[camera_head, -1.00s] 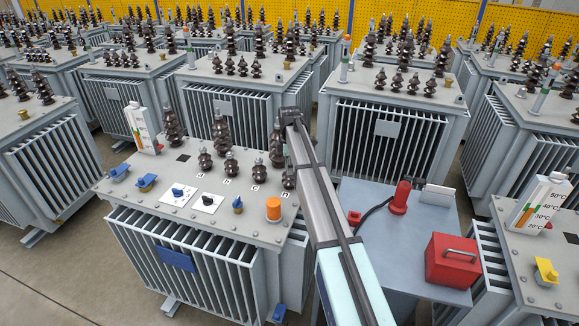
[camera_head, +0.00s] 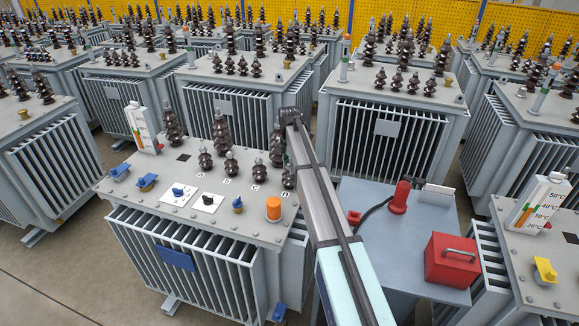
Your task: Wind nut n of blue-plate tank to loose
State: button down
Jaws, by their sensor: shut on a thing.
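The blue-plate tank is the grey transformer (camera_head: 135,200) in the front middle, with a blue plate (camera_head: 177,259) on its finned front. My gripper (camera_head: 289,117) is the dark end of my arm at the top of the tall right bushing (camera_head: 277,148). It is shut on a nut there. The nut and the fingertips are too small and too hidden to make out, so I cannot read its letter.
The lid also carries an orange cap (camera_head: 273,208), blue valves (camera_head: 120,172), switch plates (camera_head: 207,202) and a level gauge (camera_head: 142,128). Other transformers crowd around.

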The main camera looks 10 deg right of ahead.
jog(key=shift+s+f, duration=0.1)
jog(key=n, duration=0.4)
jog(key=shift+n, duration=0.4)
jog(key=shift+n, duration=0.9)
jog(key=c, duration=0.8)
grip_release()
jog(key=shift+o, duration=0.2)
